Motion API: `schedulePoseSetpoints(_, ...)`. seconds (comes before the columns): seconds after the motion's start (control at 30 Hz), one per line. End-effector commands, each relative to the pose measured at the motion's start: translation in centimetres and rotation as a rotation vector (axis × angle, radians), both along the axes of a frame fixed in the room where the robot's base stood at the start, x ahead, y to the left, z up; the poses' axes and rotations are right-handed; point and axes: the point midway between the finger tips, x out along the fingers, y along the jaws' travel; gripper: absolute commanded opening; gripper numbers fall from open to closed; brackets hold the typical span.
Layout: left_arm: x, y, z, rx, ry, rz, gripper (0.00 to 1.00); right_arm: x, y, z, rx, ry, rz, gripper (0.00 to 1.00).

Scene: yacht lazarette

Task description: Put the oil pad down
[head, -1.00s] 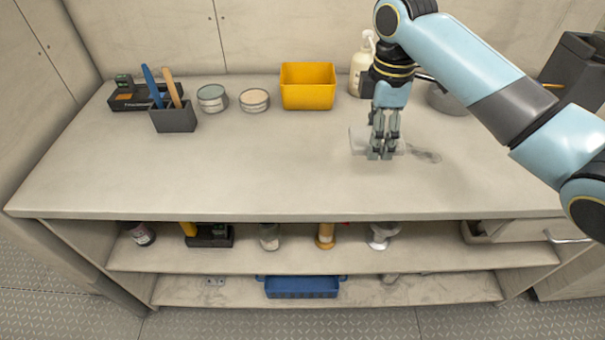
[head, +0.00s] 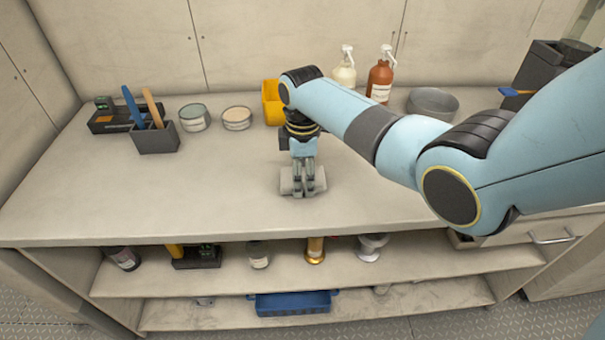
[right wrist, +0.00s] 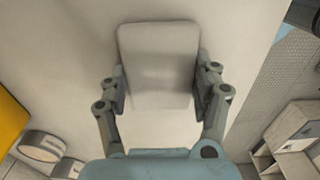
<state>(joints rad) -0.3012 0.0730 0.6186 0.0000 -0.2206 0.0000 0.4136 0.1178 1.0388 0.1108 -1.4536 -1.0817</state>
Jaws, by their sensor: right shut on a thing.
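The oil pad (head: 287,182) is a flat, pale grey slab with rounded corners. My right gripper (head: 304,191) points down over the middle of the workbench top (head: 220,195) and is shut on the pad. In the right wrist view the pad (right wrist: 159,65) sits between the two fingers (right wrist: 160,90), which grip its side edges. The pad is low over the bench top; I cannot tell whether it touches. The fingers hide part of it in the head view. My left gripper is not in view.
The bench's left and front areas are clear. Shelves below hold several items.

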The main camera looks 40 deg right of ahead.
Motion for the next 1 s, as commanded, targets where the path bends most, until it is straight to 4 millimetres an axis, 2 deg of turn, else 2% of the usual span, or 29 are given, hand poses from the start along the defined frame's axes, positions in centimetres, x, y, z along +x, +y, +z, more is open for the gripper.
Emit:
schedulePoseSetpoints(0.27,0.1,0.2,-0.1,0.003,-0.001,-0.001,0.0,0.0,0.0,-0.3,0.0,0.0,0.0,0.24)
schedulePoseSetpoints(0.3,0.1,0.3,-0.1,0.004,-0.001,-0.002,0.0,0.0,0.0,-0.3,-0.001,-0.001,0.0,0.67)
schedulePoseSetpoints(0.47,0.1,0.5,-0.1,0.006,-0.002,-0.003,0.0,0.0,0.0,-0.2,-0.001,-0.001,0.0,0.88)
schedulePoseSetpoints(0.77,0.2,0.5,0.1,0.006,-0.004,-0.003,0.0,0.0,0.0,0.0,-0.001,-0.001,0.0,0.88)
schedulePoseSetpoints(0.87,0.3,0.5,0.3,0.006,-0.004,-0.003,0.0,0.1,-0.1,0.9,0.0,-0.004,0.0,0.88)
schedulePoseSetpoints(1.0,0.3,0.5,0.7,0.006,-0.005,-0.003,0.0,0.0,-0.1,3.6,-0.002,-0.005,0.0,0.88)
